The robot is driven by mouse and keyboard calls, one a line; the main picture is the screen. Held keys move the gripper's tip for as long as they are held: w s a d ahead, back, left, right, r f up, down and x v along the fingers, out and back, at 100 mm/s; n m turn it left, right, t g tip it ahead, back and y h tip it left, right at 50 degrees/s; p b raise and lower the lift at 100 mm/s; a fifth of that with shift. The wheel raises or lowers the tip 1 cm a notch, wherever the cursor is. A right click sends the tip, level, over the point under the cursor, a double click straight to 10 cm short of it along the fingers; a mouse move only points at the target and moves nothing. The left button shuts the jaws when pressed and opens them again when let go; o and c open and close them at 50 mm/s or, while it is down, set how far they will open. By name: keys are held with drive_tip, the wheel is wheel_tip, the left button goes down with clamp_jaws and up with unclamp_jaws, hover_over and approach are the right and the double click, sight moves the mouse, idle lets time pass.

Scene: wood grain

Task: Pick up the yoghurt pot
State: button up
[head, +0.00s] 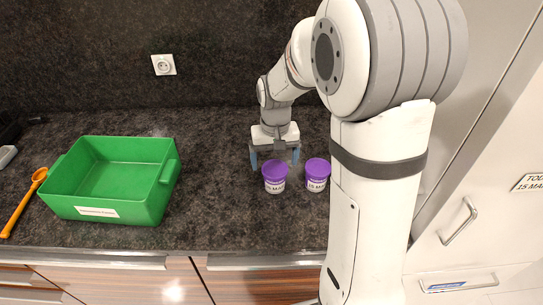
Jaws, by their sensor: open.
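Two small pots with purple lids and white labels stand upright on the dark counter in the head view. One yoghurt pot (274,178) is in front of my gripper, and a like pot (316,175) stands to its right, close to my arm. I cannot tell which of the two the task means. My gripper (274,162) points down just behind the left pot, with its blue-grey fingers spread apart. The pot partly hides the space between the fingers. I see nothing held.
A green tray (168,181) with a white label stands empty on the left. An orange spoon (24,202) lies beside it. The counter between tray and pots is clear. A wall socket (163,65) is on the back wall. The counter's front edge is near the pots.

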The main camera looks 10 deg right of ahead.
sight(275, 170)
drive_tip(key=shift+w+f, duration=0.35)
drive_tip(key=shift+w, duration=0.3)
drive_tip(key=f, duration=0.2)
drive_tip(key=f+p, duration=0.1)
drive_tip(key=f, duration=0.2)
drive_tip(key=f+p, duration=0.1)
drive_tip(key=f, duration=0.1)
drive_tip(key=shift+d+f, duration=0.25)
drive_tip(key=shift+f, duration=0.15)
drive_tip(key=c, duration=1)
wheel_tip(275, 170, up, 10)
drive_tip(key=shift+r+b, duration=0.1)
drive_tip(key=shift+b, duration=0.65)
